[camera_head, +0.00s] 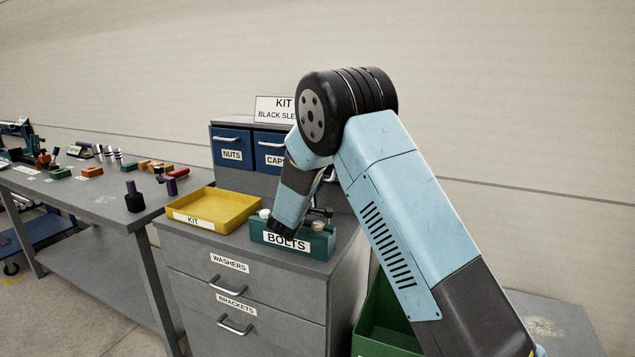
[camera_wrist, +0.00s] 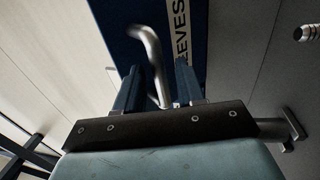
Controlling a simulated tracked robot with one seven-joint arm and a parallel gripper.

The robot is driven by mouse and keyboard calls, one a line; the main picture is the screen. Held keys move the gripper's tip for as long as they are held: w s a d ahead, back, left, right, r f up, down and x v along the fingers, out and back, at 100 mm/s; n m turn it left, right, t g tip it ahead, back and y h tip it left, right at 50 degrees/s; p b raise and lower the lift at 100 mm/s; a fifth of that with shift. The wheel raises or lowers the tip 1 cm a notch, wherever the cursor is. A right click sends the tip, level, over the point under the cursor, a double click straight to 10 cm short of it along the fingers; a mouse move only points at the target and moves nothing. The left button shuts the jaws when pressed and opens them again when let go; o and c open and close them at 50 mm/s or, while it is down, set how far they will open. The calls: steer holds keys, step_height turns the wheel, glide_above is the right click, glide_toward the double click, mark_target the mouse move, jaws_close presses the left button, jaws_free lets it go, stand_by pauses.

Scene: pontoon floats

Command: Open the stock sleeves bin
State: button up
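In the wrist view, the dark blue front of the sleeves bin (camera_wrist: 118,25) carries a white label reading "EEVES" (camera_wrist: 184,40), its start cut off. A bent silver handle (camera_wrist: 148,40) stands out from this front. My gripper (camera_wrist: 160,82) has its two blue fingers on either side of the handle, with narrow gaps showing between the handle and the fingers. In the head view my arm covers the sleeves bin and my gripper's fingers. A sign (camera_head: 276,109) there reads "KIT" and "BLACK SLE", partly covered by my arm.
Blue bins marked NUTS (camera_head: 231,143) and CAPS (camera_head: 269,147) sit left of my arm. A yellow KIT tray (camera_head: 207,228) and green BOLTS holder (camera_head: 258,233) stand on the cabinet top below. WASHERS (camera_head: 235,278) and BRACKETS (camera_head: 215,318) drawers are shut. A green crate (camera_head: 377,335) stands right.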

steer(key=v, duration=1.1)
steer(key=shift+f, duration=0.1)
steer(key=s+d+r+m+g+h, duration=0.2)
steer(key=s+d+r+g, duration=0.1)
steer(key=d, duration=0.4)
steer(key=s+d+r+m+g+h, duration=0.1)
steer(key=s+d+r+m+g, duration=0.2)
steer(key=d, duration=0.5)
steer(key=s+d+r+m+g+h, duration=0.2)
steer(key=d+r+g, duration=0.2)
steer(key=d, duration=0.3)
steer(key=s+d+r+m+g+y, duration=0.25)
steer(key=s+d+m+g, duration=0.2)
steer(key=s+d, duration=0.8)
steer(key=s+a+r+m+y, duration=0.1)
steer(key=s+y, duration=0.4)
steer(key=s, duration=0.5)
steer(key=s+a+m+t+y, duration=0.1)
steer(key=s+a+y, duration=0.2)
steer(key=s, duration=0.7)
steer(key=shift+s+a+r+y, duration=0.15)
steer(key=shift+a+r+y, duration=0.15)
steer(key=shift+y, duration=0.65)
